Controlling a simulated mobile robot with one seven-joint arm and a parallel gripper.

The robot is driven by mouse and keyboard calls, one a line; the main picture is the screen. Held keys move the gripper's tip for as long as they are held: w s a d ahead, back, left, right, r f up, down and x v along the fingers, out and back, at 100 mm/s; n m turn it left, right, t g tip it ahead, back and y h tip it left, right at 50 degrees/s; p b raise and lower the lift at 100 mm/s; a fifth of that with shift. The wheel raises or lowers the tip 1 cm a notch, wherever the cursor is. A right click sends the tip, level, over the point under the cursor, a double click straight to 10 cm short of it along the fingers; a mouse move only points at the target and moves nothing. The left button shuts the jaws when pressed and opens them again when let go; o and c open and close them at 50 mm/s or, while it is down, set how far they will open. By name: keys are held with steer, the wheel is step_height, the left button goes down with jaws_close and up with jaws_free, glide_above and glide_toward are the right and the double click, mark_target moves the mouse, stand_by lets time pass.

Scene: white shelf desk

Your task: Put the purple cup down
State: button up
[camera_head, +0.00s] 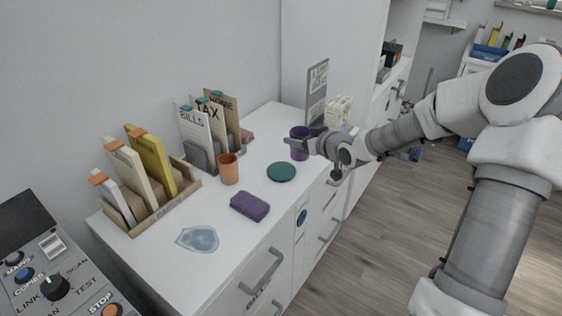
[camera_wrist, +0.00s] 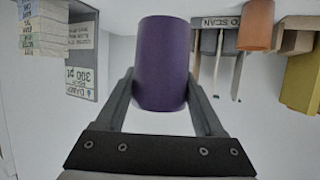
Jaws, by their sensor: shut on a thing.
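The purple cup (camera_head: 299,147) is at the right part of the white desk top in the head view, at the end of my arm. In the wrist view the purple cup (camera_wrist: 162,65) sits between the two fingers of my gripper (camera_wrist: 163,95), which is shut on it. My gripper (camera_head: 303,141) reaches the cup from the right side in the head view. Whether the cup's base touches the desk top (camera_head: 262,165) is hard to tell. A round green coaster (camera_head: 281,172) lies on the desk just in front of the cup, apart from it.
An orange cup (camera_head: 228,169) stands left of the coaster. A purple block (camera_head: 250,206) and a clear bluish puddle-like patch (camera_head: 198,239) lie nearer the front. File holders with folders (camera_head: 152,195) line the wall. A grey sign (camera_head: 316,92) stands behind my gripper.

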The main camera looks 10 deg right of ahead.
steer(key=shift+w+a+f+b, duration=0.6)
steer(key=shift+w+a+f, duration=0.15)
steer(key=shift+f, duration=0.5)
steer(key=shift+w+a+f+b, duration=0.6)
steer(key=shift+w+a+f, duration=0.15)
steer(key=shift+f, duration=0.55)
steer(key=shift+w+a+f+b, duration=0.65)
steer(key=shift+a+f, duration=0.15)
steer(key=shift+f, duration=0.45)
steer(key=shift+f, duration=0.1)
steer(key=shift+f, duration=0.15)
steer(key=o, duration=1.5)
